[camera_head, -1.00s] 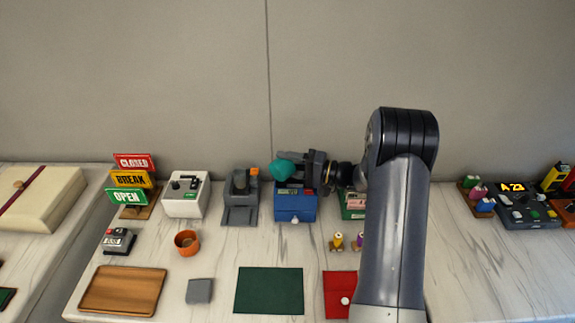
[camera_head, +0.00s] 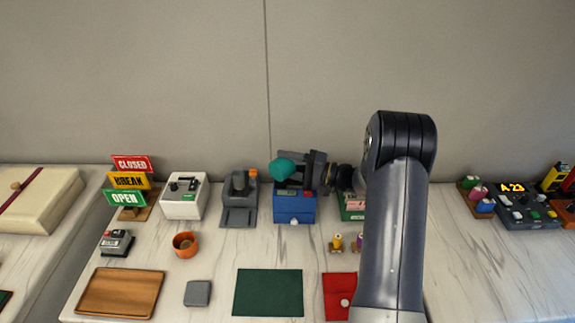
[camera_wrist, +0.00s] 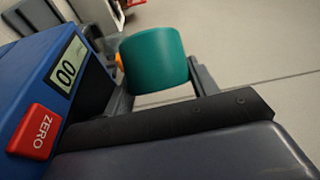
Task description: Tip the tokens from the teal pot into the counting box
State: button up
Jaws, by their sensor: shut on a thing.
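The teal pot (camera_head: 281,169) is held tilted above the blue counting box (camera_head: 294,207). In the wrist view the teal pot (camera_wrist: 154,60) sits between the fingers of my gripper (camera_wrist: 155,88). My gripper (camera_head: 299,170) is shut on it in the head view. The counting box (camera_wrist: 25,75) fills the left of the wrist view, with a display reading "00" (camera_wrist: 67,73) and a red ZERO button (camera_wrist: 36,132). The pot's inside and any tokens are hidden, and so is the box's opening.
A grey device (camera_head: 240,195) stands just left of the box, and a green box (camera_head: 350,208) stands to its right, partly behind my arm. An orange cup (camera_head: 185,244) and a dark green mat (camera_head: 268,292) lie nearer the front. Bare counter separates them.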

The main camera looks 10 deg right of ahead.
jog(key=shift+d+m+t+b, duration=0.1)
jog(key=shift+m+t+b, duration=0.2)
jog(key=shift+m, duration=0.2)
dwell(0.5)
jog(key=shift+w+d+r+m+y, duration=0.15)
jog(key=shift+r+m+y, duration=0.25)
jog(key=shift+r+m, duration=0.2)
dwell(0.5)
jog(key=shift+w+d+f+m+t, duration=0.1)
jog(key=shift+d+m+t, duration=0.1)
jog(key=shift+m+t, duration=0.55)
jog(key=shift+f+m+b, duration=0.1)
jog(key=shift+m+b, duration=0.2)
jog(key=shift+m, duration=0.15)
jog(key=shift+f, duration=0.15)
dwell(0.5)
notch_tip(320, 180, up, 8)
jog(key=p, duration=0.2)
jog(key=shift+f, duration=0.2)
dwell(0.4)
